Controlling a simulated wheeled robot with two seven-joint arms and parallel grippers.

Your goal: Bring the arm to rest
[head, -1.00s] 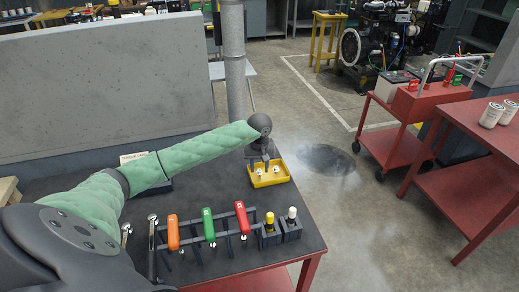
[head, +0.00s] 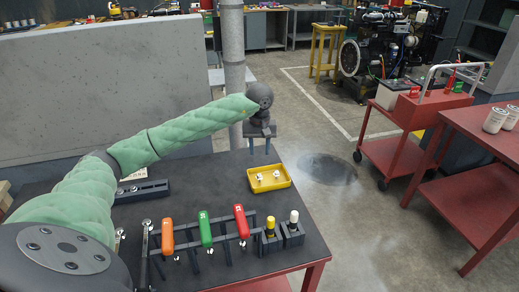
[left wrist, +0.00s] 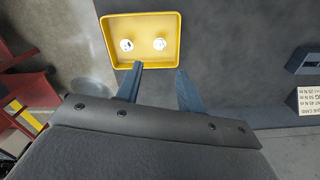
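My left arm, in a green sleeve, reaches in from the left in the head view. Its gripper (head: 260,145) hangs above the far part of the dark bench, behind the yellow tray. In the left wrist view the two fingers (left wrist: 156,82) stand apart with nothing between them. A yellow tray (head: 286,184) with two small white pieces lies on the bench; it also shows in the left wrist view (left wrist: 177,58), just beyond the fingertips. My right gripper is in neither view.
The bench (head: 215,173) holds a rack with orange, green (head: 206,229) and red (head: 241,221) handled tools, plus yellow-topped and white-topped items. A grey pillar (head: 233,70) stands behind it. A red trolley (head: 420,110) and red table (head: 480,121) are at the right.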

